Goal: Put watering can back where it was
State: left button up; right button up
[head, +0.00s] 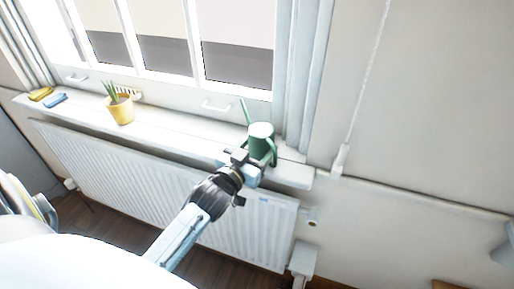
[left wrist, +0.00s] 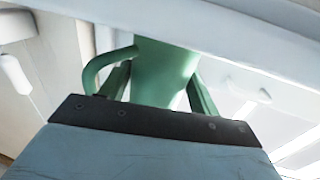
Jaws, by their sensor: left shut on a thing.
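The green watering can (head: 261,142) is at the right end of the white windowsill (head: 175,127), close to the window frame. It looks upright, with its spout pointing up and to the left. My left gripper (head: 250,165) reaches in from below and is shut on the can. In the left wrist view the can (left wrist: 165,70) fills the space between the two fingers (left wrist: 160,95), with its curved handle on the left side. Whether the can's base touches the sill is hidden by the gripper. My right gripper is not in view.
A yellow pot (head: 121,110) with a spiky plant stands further left on the sill. A yellow item (head: 41,93) and a blue item (head: 55,100) lie at its far left end. A white radiator (head: 150,180) is below. A blind cord (head: 341,158) hangs at right.

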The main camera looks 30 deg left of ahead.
pick_arm(q)
jog(key=o, duration=1.2)
jog(key=shift+o, duration=0.2)
jog(key=shift+r, duration=0.15)
jog(key=shift+s, duration=0.35)
jog(key=s, duration=1.1)
jog(key=shift+s+d+p, duration=0.15)
jog(key=shift+d+p, duration=0.05)
jog(key=shift+p, duration=0.25)
